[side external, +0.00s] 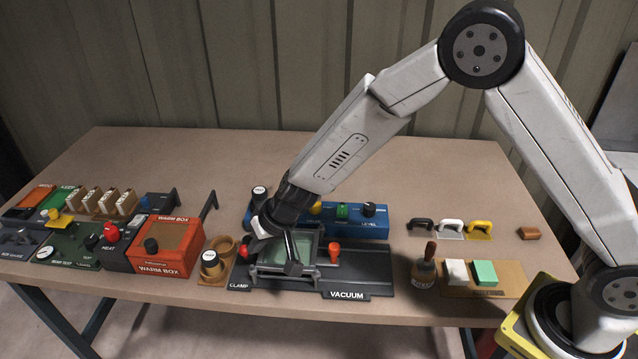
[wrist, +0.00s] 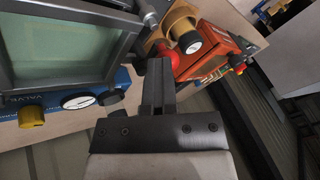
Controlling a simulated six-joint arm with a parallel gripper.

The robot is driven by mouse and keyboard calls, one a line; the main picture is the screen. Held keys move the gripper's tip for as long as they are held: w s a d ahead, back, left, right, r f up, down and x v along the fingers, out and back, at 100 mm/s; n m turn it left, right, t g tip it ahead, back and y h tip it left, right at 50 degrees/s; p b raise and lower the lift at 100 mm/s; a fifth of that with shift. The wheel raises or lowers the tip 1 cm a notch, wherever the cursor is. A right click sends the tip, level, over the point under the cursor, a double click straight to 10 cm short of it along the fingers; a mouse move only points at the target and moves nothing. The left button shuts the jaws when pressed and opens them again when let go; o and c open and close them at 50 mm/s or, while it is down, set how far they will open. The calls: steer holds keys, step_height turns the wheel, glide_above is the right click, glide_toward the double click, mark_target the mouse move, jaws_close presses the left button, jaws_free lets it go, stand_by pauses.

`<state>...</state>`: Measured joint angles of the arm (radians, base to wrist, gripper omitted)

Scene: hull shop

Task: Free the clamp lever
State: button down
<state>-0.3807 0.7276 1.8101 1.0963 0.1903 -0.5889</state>
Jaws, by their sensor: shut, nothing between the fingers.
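The clamp lever's red knob (side external: 243,251) shows at the left end of the dark fixture (side external: 350,268), by the CLAMP label. In the wrist view a red ball (wrist: 172,56), likely the same knob, is just beyond my fingertips. My gripper (side external: 256,244) is over the fixture's left end, tilted down, with its fingers shut and empty. The fingers (wrist: 158,64) also show in the wrist view, close to the red ball; I cannot tell whether they touch it. The lever's arm is mostly hidden. A framed greenish pane (side external: 301,244) sits in the fixture.
A red vacuum lever (side external: 334,250) stands right of the pane. The table's back (side external: 200,155) is clear.

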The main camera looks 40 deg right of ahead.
stand_by(0.6)
steer(key=s+f+v, duration=0.1)
steer(key=s+v, duration=0.1)
steer(key=v, duration=1)
steer(key=shift+s+r, duration=0.3)
steer(key=shift+d, duration=0.2)
stand_by(0.4)
steer(key=s+d+f+g+h, duration=0.1)
steer(key=s+d+h, duration=0.1)
steer(key=s+d, duration=0.4)
steer(key=s+d+f+g+h, duration=0.1)
steer(key=s+d+h, duration=0.1)
steer(key=s+d, duration=0.5)
steer(key=d, duration=0.5)
steer(key=shift+s+d+f+n, duration=0.2)
steer(key=shift+f+n, duration=0.1)
steer(key=shift+n, duration=0.1)
